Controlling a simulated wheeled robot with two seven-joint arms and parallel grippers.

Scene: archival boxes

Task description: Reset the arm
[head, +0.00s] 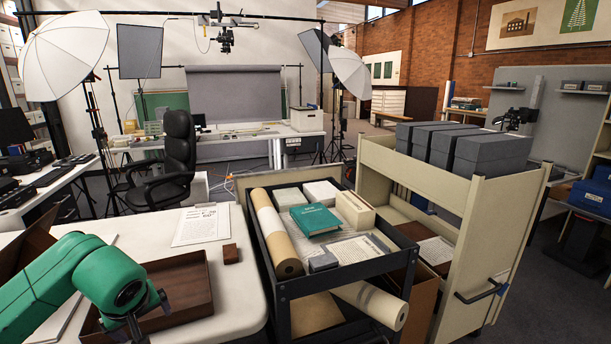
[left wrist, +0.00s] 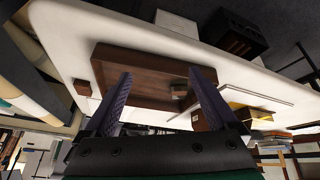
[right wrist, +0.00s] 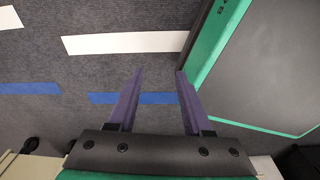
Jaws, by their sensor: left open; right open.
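My left arm, green, reaches in from the left in the head view. Its gripper (head: 136,326) hangs over the brown open box (head: 200,290) on the white table and is cut off by the bottom edge. In the left wrist view the left gripper (left wrist: 160,73) is open, its purple fingers apart with nothing held. The brown box (left wrist: 145,58) lies beyond them, with a small dark item (left wrist: 180,91) at its near side. My right gripper (right wrist: 159,72) is open and empty in the right wrist view, over carpet. It is not in the head view.
A small brown block (head: 231,253) and a printed sheet (head: 201,226) lie on the white table (head: 110,222). A black cart (head: 281,300) with rolls, a green book (head: 315,220) and boxes stands beside it. A cream cart (head: 489,218) carries grey boxes (head: 497,152).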

